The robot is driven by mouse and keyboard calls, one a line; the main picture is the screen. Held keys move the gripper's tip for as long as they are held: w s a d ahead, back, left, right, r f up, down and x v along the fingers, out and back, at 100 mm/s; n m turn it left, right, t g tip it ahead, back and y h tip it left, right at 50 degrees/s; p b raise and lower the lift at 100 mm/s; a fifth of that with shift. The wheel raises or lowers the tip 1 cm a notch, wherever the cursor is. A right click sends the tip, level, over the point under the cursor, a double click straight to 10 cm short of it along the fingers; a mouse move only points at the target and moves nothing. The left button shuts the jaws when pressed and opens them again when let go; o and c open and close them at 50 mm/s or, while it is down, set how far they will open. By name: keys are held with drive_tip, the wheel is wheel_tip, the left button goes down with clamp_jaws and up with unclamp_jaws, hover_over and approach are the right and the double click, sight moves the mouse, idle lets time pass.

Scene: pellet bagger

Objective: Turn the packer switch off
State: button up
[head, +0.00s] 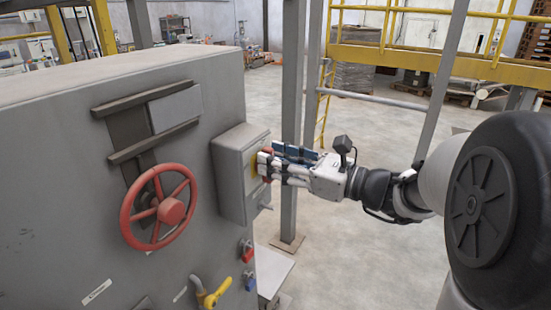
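A small grey switch box (228,182) is mounted on the side of the large grey cabinet. A yellow plate (254,165) shows on the box's right face, with a bit of red beside it, likely the switch handle. My gripper (266,167) reaches in from the right, its fingertips at the yellow plate and the red part. The fingers cover most of the switch, so its position is hidden. I cannot tell whether the fingers are closed on it or only around it.
A red handwheel (160,207) sticks out of the cabinet (60,170) left of the box. Below the box are a red padlock (247,252), a blue one (250,281) and a yellow valve handle (217,292). A grey post (291,120) stands behind my gripper.

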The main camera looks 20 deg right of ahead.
drive_tip(key=shift+w+a, duration=0.25)
drive_tip(key=shift+c, duration=0.4)
clamp_jaws()
